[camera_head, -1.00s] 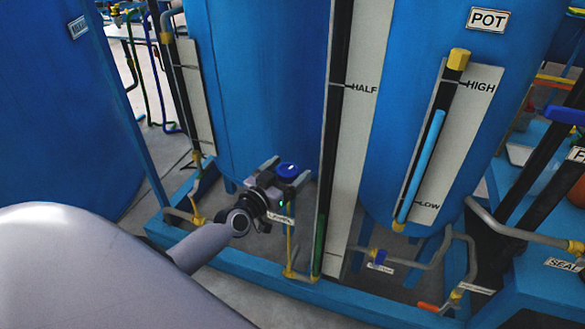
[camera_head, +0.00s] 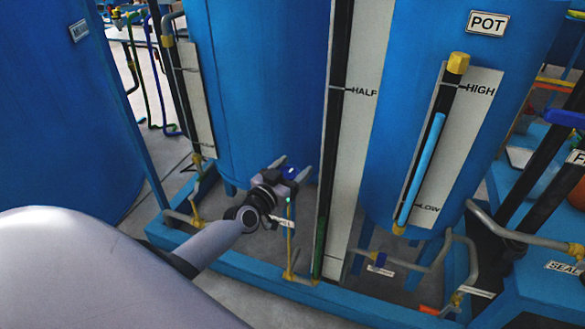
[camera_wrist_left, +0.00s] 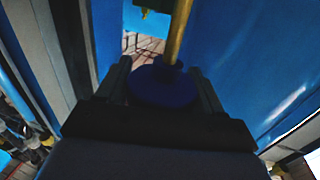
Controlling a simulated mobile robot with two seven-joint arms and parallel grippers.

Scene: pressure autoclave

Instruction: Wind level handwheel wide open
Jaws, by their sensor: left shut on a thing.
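The level handwheel (camera_head: 291,173) is a small blue wheel low in front of the middle blue tank, above a white label plate (camera_head: 282,221). My left gripper (camera_head: 290,170) is around it, with one finger on each side. In the left wrist view the dark blue wheel (camera_wrist_left: 163,85) sits between the two fingers (camera_wrist_left: 162,82), and a yellow stem or pipe (camera_wrist_left: 179,35) rises beyond it. The gripper is shut on the wheel. The label's text is partly hidden by the gripper. My right gripper is not in view.
A tall gauge board marked HALF (camera_head: 355,130) stands just right of the gripper. The POT tank (camera_head: 450,50) with its sight glass (camera_head: 424,165) is further right. A blue frame beam (camera_head: 250,275) and a yellow pipe (camera_head: 290,240) run below.

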